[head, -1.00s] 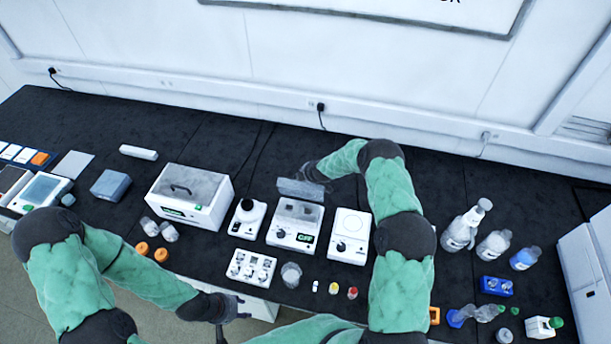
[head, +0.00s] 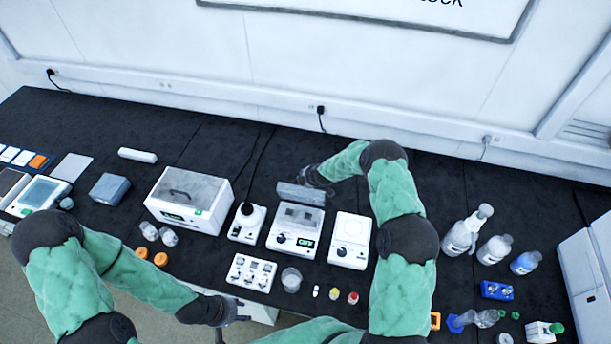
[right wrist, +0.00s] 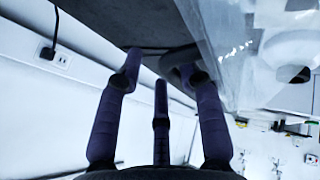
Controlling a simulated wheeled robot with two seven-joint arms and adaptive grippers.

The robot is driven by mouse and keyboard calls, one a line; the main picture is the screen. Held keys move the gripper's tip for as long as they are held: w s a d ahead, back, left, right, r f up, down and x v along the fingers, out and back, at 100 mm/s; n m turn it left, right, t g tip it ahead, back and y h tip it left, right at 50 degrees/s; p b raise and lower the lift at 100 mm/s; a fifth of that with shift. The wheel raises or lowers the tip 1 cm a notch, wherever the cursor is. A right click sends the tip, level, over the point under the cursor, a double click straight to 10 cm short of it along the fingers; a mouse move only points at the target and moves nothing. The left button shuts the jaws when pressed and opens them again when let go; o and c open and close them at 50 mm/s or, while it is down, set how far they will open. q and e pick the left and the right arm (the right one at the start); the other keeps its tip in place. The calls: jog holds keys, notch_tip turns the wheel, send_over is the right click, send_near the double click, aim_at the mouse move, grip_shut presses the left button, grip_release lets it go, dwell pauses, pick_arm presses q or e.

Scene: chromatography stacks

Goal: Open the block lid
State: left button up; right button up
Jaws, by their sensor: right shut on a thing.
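The block unit (head: 293,239) is a white box with a green-lit display and a dark knob, in the middle of the bench. Its grey block lid (head: 301,194) stands raised, roughly upright, along the back edge. My right gripper (head: 316,180) is at the lid's right end, partly hidden behind it, and is shut on it. In the right wrist view the purple fingers (right wrist: 160,75) are beside a pale translucent panel (right wrist: 215,45); their contact is hard to make out. My left gripper (head: 232,312) is open and empty at the bench's front edge.
A white unit with a round top (head: 350,240) stands right of the block unit, and a knobbed unit (head: 247,222) stands left. A white rack (head: 251,272), a clear beaker (head: 291,279) and small capped vials are in front. Bottles (head: 462,235) stand at right.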

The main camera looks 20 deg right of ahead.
jog(key=s+d+r+p, duration=0.1)
jog(key=d+r+p, duration=0.1)
jog(key=r, duration=0.3)
jog(key=s+d+r+p, duration=0.1)
jog(key=r+p, duration=0.1)
jog(key=r, duration=0.4)
jog(key=shift+s+d, duration=0.3)
jog(key=shift+d, duration=0.05)
dwell(0.5)
jog(key=shift+p, duration=0.4)
jog(key=v, duration=1.2)
